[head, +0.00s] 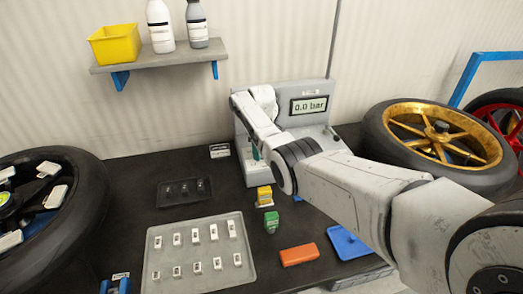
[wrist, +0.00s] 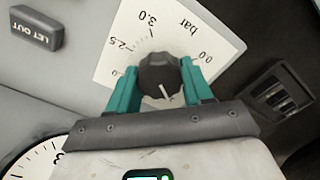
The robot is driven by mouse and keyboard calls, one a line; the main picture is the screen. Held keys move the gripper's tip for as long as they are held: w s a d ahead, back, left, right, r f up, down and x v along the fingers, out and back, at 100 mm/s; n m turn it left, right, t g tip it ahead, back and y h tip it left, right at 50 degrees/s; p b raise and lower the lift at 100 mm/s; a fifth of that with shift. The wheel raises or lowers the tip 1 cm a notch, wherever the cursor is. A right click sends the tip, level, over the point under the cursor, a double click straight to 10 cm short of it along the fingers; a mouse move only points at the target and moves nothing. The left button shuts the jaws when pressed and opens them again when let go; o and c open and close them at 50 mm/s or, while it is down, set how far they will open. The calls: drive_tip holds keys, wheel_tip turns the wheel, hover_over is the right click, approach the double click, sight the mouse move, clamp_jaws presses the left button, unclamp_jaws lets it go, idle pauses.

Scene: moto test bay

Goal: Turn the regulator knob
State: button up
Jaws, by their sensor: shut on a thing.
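The regulator knob (wrist: 160,74) is dark and ridged, in the middle of the wrist view, on a white scale plate (wrist: 170,32) marked in bar. A pale pointer line on the knob points down in that view, towards my wrist. My gripper (wrist: 161,81) is shut on the knob, one teal finger on each side. In the head view the grey regulator unit (head: 243,140) stands at the back of the bench, its display (head: 308,105) reading 0.0 bar. There my arm hides the knob and much of the unit's front.
A "LET OUT" button (wrist: 36,27) and part of a round gauge (wrist: 30,160) lie near my gripper. A yellow block (head: 264,196), green block (head: 271,221), orange block (head: 298,255) and grey tray (head: 160,250) are on the bench.

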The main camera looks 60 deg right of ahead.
drive_tip(key=m, duration=0.7)
drive_tip(key=shift+w+b, duration=0.1)
drive_tip(key=shift+b, duration=0.2)
drive_tip(key=m, duration=0.4)
drive_tip(key=m+b, duration=0.1)
drive_tip(key=m, duration=0.8)
drive_tip(key=shift+b, duration=0.35)
drive_tip(key=m+b, duration=0.1)
drive_tip(key=m, duration=0.3)
drive_tip(key=shift+m, duration=0.4)
drive_tip(key=o, duration=1)
drive_tip(key=shift+o, duration=0.2)
